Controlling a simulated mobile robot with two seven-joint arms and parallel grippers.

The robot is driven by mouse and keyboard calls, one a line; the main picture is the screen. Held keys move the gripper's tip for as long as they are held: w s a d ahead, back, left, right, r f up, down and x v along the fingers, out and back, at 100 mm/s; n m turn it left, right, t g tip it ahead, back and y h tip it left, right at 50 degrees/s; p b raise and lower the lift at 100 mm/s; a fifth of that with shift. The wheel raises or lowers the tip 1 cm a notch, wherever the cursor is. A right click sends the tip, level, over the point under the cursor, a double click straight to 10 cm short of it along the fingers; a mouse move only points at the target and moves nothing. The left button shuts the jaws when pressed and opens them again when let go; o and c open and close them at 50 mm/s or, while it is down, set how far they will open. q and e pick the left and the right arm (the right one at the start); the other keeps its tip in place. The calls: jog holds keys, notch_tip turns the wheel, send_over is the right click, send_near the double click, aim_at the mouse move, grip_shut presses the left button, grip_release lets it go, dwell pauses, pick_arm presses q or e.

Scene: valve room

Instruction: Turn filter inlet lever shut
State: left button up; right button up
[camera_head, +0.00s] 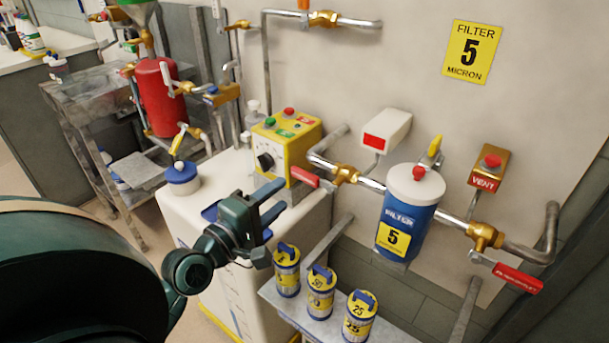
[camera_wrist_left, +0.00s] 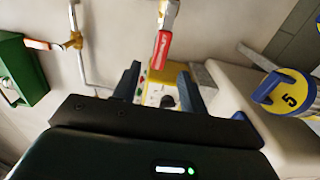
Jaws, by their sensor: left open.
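The filter inlet lever (camera_head: 306,177) has a red handle. It extends left from a brass valve (camera_head: 345,173) on the pipe left of the blue filter housing (camera_head: 408,222). Its handle also shows in the left wrist view (camera_wrist_left: 162,49), beyond and between my fingertips. My left gripper (camera_head: 281,196) is open and empty, below and left of the handle, apart from it. The dark fingers also show in the wrist view (camera_wrist_left: 158,78), with the yellow control box (camera_wrist_left: 158,93) behind them. My right gripper is not in view.
The yellow control box (camera_head: 283,140) stands on a white tank (camera_head: 225,187) close behind my gripper. Several filter cartridges (camera_head: 321,293) stand on a shelf below. Another red lever (camera_head: 518,277) is right of the filter. A red vessel (camera_head: 160,97) is at left.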

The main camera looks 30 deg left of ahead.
aim_at(302, 178)
pick_arm(q)
jog(key=w, duration=0.9)
jog(key=shift+d, duration=0.35)
grip_shut()
